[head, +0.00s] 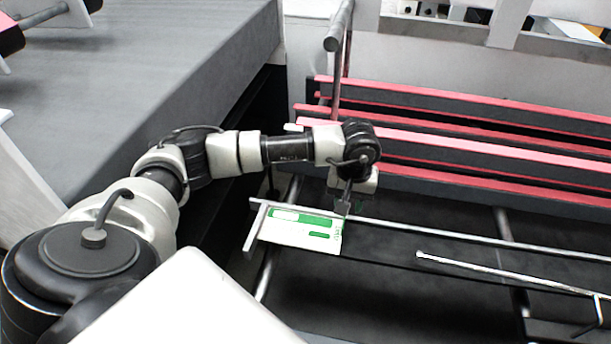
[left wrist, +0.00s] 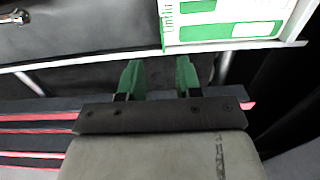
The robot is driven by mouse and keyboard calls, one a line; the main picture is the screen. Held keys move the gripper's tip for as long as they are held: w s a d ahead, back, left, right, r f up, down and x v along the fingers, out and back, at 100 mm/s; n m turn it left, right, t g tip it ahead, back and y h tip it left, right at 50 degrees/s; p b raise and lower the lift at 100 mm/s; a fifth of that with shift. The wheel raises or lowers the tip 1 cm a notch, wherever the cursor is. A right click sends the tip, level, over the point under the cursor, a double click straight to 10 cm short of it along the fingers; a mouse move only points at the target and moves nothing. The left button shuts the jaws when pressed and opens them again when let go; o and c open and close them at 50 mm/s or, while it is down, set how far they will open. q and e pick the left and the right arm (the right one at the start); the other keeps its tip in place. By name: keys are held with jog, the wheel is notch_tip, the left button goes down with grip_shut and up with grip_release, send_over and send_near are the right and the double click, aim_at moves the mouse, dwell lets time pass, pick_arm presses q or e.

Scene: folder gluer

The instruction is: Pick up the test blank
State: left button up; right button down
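The test blank (head: 300,230) is a flat white card with green print. In the head view it lies on a dark feed bed against a metal rail, near the bed's left end. My left gripper (head: 343,208) is just beyond the blank's far right corner. In the left wrist view the blank (left wrist: 228,22) is at the top right, and my left gripper (left wrist: 159,66) has two green fingers, apart and empty, pointing towards the rail. The fingertips are short of the blank in that view. My right gripper is in neither view.
A thin metal rail (head: 450,234) runs along the far side of the bed, and a shorter rod (head: 500,269) lies nearer. Red-edged bars (head: 470,146) stand behind my arm. A large grey machine surface (head: 130,80) fills the left.

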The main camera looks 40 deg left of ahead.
aim_at(324, 227)
pick_arm(q)
notch_tip(324, 227, down, 4)
jog(key=shift+d+r+p, duration=0.1)
jog(key=shift+r+p, duration=0.15)
jog(key=shift+p, duration=0.1)
jog(key=shift+s+f+p, duration=0.1)
jog(key=shift+f+p, duration=0.45)
jog(key=f, duration=0.1)
jog(key=f+p, duration=0.1)
jog(key=f, duration=0.1)
jog(key=shift+a+f+p, duration=0.25)
jog(key=shift+f+p, duration=0.05)
jog(key=shift+p, duration=0.05)
jog(key=shift+f, duration=0.4)
jog(key=shift+c, duration=0.5)
grip_shut()
